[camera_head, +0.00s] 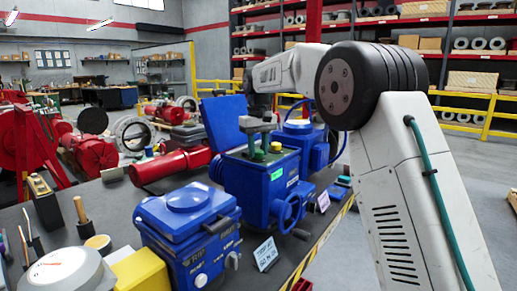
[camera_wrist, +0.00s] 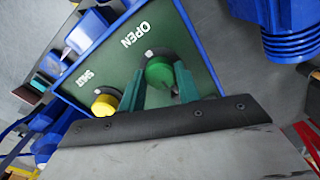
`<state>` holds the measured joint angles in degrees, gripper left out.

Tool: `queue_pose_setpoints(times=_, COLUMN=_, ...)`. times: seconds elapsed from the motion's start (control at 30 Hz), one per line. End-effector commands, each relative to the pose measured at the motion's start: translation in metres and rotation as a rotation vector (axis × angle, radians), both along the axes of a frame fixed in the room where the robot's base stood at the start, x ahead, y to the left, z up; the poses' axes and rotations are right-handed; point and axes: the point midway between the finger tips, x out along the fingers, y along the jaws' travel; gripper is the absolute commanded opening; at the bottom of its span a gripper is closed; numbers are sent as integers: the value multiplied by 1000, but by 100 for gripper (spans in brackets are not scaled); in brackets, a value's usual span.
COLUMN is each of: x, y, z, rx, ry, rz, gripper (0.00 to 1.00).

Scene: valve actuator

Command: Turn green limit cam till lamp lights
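The green limit cam (camera_wrist: 160,72) is a round knob with a white mark, beside the word OPEN on a dark green panel (camera_wrist: 105,60) in the wrist view. The yellow cam (camera_wrist: 104,104) sits to its left by the word SHUT. The fingers of my gripper (camera_wrist: 160,80) stand on either side of the green cam, very close to it. Whether they press on it I cannot tell. In the head view my gripper (camera_head: 262,127) is over the open top of the blue actuator (camera_head: 250,182). I cannot make out a lit lamp.
The actuator's blue lid (camera_head: 224,122) stands raised behind it. Another blue unit (camera_head: 188,228) is in front on the dark bench, with a handwheel (camera_head: 291,208) on the actuator's right side. A red cylinder (camera_head: 170,166) lies at left.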

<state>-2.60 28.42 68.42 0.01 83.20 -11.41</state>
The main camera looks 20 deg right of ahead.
Motion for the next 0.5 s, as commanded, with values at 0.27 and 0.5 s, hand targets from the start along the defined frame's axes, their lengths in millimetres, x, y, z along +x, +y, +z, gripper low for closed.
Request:
queue_pose_setpoints(times=0.27, x=1, y=0, z=1, rx=0, ry=-4, rz=-1, gripper=55)
queue_pose_setpoints(times=0.5, x=1, y=0, z=14, rx=0, ry=-6, rz=0, gripper=55)
